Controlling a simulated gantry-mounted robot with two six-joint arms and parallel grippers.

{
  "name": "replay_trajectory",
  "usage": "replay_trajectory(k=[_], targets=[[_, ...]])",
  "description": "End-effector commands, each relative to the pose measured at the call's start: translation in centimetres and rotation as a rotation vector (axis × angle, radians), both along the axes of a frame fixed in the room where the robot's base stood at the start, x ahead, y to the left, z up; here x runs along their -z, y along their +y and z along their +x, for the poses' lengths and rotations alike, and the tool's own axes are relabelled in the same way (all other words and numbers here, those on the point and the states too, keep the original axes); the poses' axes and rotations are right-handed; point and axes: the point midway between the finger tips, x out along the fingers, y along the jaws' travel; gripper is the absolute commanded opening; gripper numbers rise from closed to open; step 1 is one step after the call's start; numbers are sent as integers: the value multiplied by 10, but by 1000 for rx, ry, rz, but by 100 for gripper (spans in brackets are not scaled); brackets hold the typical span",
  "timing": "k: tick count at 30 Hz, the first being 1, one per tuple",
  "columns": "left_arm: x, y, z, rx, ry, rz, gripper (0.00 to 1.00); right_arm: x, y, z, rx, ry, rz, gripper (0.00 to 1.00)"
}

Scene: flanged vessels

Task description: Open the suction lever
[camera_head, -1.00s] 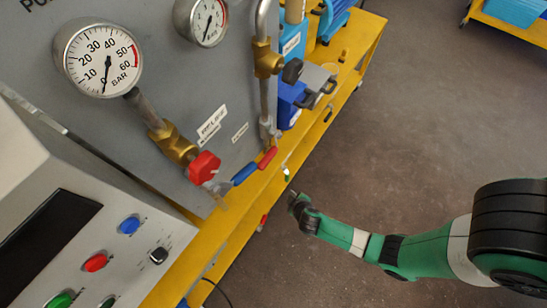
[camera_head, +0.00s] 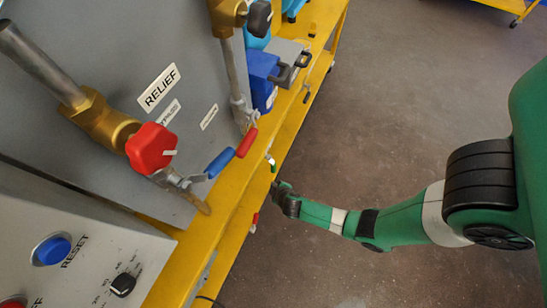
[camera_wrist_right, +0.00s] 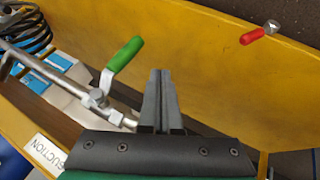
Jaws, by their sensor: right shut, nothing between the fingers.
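The suction lever (camera_wrist_right: 126,53) has a green handle and sits on a metal valve and pipe beside a "SUCTION" label (camera_wrist_right: 47,152) in the right wrist view. In the head view a small part of the green lever (camera_head: 272,168) shows at the yellow frame's edge. My right gripper (camera_wrist_right: 160,75) has its fingers together and empty, just right of the green handle and apart from it in the picture. In the head view my right gripper (camera_head: 276,184) is just below the lever, beside the frame. My left gripper is not in view.
A yellow frame (camera_head: 232,185) carries a grey panel with a red relief knob (camera_head: 151,148), a blue lever (camera_head: 220,163) and a red lever (camera_head: 247,142). Another red handle (camera_wrist_right: 253,36) is on the frame's far side. Open floor (camera_head: 400,110) lies right.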

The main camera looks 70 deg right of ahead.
Motion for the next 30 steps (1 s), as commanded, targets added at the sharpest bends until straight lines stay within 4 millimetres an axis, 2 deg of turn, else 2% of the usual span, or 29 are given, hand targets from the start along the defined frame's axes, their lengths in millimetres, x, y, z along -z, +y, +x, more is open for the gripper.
replay_trajectory(k=[1, 6, 7, 13, 30], targets=[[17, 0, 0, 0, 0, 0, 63, 18, -6, 6, 3, -1, 0, 0], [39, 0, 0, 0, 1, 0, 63, 43, -23, 20, 5, -1, 1, 0], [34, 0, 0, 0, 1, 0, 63, 37, -30, 19, 6, -1, 1, 0], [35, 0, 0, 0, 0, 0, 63, 35, -54, 21, 3, 0, 0, 0], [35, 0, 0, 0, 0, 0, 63, 35, -61, 18, 1, 0, 0, 0]])
